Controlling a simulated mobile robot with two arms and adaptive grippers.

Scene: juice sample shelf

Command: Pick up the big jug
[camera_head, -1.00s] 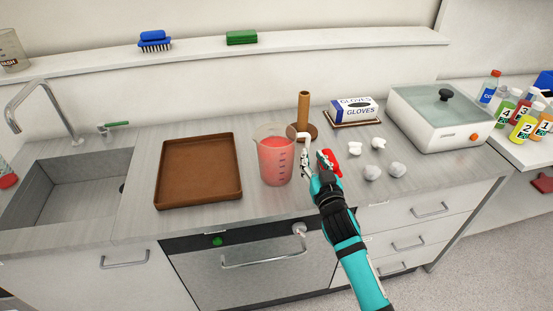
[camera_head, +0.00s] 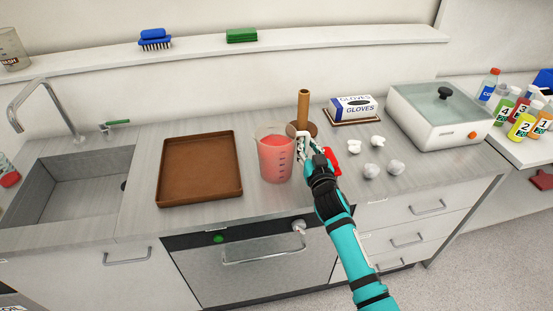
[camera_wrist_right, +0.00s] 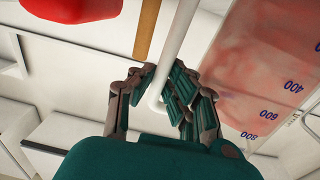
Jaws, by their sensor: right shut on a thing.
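The big jug (camera_head: 275,160) is a clear measuring jug with pink-red liquid. It stands upright on the grey counter, right of the brown tray. Its white handle is on its right side. My right gripper (camera_head: 303,150) is at that handle, its fingers shut around it. In the right wrist view the handle (camera_wrist_right: 177,50) passes between the fingers of the gripper (camera_wrist_right: 165,95), and the jug wall (camera_wrist_right: 265,70) with its blue marks shows at the right. My left gripper is not in view.
The brown tray (camera_head: 165,190) is left of the jug, with the sink (camera_head: 70,185) beyond it. A wooden paper-roll stand (camera_head: 303,105) is just behind the gripper. A red object (camera_head: 332,162), crumpled white balls (camera_head: 371,171) and a glove box (camera_head: 353,107) lie to the right.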

